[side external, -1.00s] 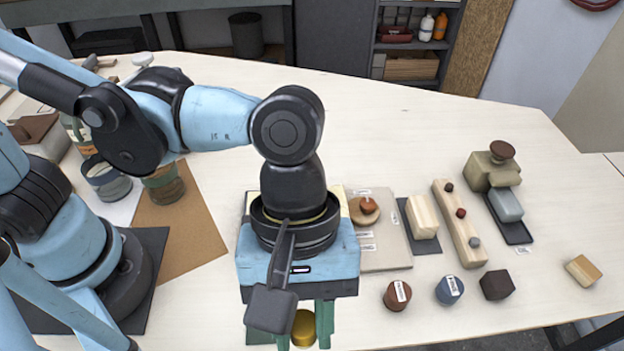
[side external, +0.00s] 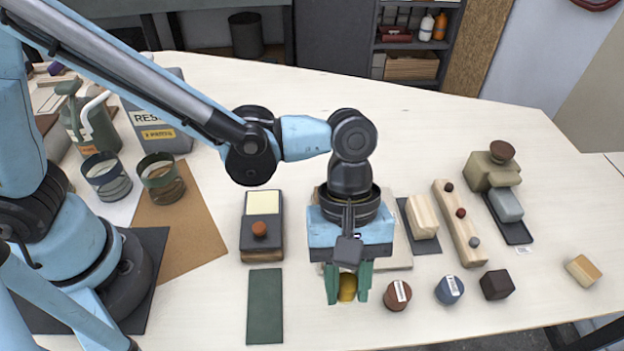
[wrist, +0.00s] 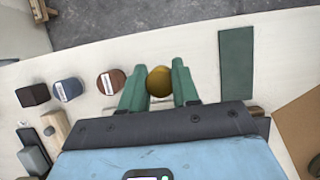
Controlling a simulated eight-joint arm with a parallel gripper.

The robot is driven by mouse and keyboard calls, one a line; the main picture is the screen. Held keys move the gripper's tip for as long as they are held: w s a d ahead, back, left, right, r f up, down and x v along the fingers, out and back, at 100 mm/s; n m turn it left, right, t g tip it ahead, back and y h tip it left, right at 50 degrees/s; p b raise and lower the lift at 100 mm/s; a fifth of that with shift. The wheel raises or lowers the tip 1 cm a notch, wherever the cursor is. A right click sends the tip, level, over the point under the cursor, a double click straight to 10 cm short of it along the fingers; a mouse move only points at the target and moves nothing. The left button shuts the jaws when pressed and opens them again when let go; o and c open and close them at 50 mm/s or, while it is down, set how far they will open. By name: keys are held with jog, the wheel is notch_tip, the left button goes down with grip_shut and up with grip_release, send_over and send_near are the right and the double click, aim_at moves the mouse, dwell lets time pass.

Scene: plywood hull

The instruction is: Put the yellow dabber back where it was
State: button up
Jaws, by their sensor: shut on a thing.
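The yellow dabber (side external: 347,287) is round and mustard-coloured, and only its end shows between the green fingers. My gripper (side external: 347,290) is shut on it, left of the brown dabber (side external: 397,295). In the wrist view the dabber (wrist: 159,81) sits between the two fingers (wrist: 160,88), with the brown dabber (wrist: 111,81) close by. A blue dabber (side external: 449,290) and a dark block-like piece (side external: 497,285) continue the row to the right. Whether the yellow dabber touches the table cannot be told.
A bare green mat (side external: 265,306) lies left of my gripper, below a dark box with a brown knob (side external: 248,246). A light board (side external: 400,252) is partly hidden behind the gripper. A wooden rail (side external: 459,223) stands to the right. The table's front edge is near.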

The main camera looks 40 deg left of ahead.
aim_at(345, 295)
jog(key=shift+f, duration=2.05)
jog(key=shift+f, duration=0.15)
jog(key=o, duration=0.9)
jog(key=shift+o, duration=0.2)
jog(key=v, duration=1.2)
jog(key=w+a+r+m+t+y, duration=0.1)
jog(key=a+m+t, duration=0.3)
jog(key=a, duration=0.9)
jog(key=w+a+r+m+t+y, duration=0.1)
jog(key=a+m+t, duration=0.4)
jog(key=a, duration=0.9)
jog(key=shift+w+a+r+t+y, duration=0.15)
jog(key=shift+w+t+y, duration=0.45)
jog(key=shift+t, duration=0.1)
